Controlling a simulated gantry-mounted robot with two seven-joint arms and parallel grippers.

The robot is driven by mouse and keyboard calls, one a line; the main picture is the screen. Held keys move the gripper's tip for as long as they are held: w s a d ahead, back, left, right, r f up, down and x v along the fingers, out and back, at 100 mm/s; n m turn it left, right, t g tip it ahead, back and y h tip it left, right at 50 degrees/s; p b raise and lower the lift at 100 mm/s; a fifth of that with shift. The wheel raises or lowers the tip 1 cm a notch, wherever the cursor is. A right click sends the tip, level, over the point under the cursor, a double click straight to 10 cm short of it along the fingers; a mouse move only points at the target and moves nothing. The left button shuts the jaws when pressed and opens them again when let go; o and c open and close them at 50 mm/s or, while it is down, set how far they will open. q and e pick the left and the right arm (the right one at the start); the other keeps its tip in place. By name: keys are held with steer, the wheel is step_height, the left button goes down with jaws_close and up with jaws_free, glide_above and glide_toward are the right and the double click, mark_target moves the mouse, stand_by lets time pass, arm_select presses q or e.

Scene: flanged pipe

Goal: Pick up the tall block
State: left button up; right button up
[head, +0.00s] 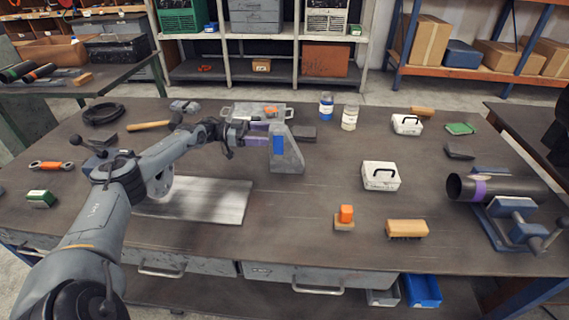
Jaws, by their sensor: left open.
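A tall grey upright block (289,158) with a blue patch on its left side stands near the middle of the table, wider at its foot than at its top. My left gripper (262,135) is to the left of its upper part, with purple-tinted fingers pointing right at it. The fingers are open, one above the other in the picture. I cannot tell whether the fingertips touch the block. My right gripper is not in view.
A grey tray (240,108) lies behind the gripper. Blue and white jars (349,118) stand behind right. A white case (380,176), an orange piece (346,213), a brush (407,229) and a dark pipe (490,188) in a vise lie right. A bare metal plate (215,205) is front left.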

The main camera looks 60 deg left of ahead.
mark_target(294, 144)
arm_select(q)
steer(key=shift+w+d+f+b, duration=0.6)
steer(key=shift+w+d, duration=0.2)
steer(key=shift+w, duration=0.15)
steer(key=shift+w+d+f+b, duration=0.55)
steer(key=shift+w+d, duration=0.25)
steer(key=shift+w, duration=0.2)
steer(key=shift+w+d+f+b, duration=0.6)
steer(key=shift+w+d, duration=0.2)
steer(key=shift+w, duration=0.15)
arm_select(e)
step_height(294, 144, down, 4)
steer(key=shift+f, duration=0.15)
arm_select(q)
jaws_close()
steer(key=shift+r, duration=0.2)
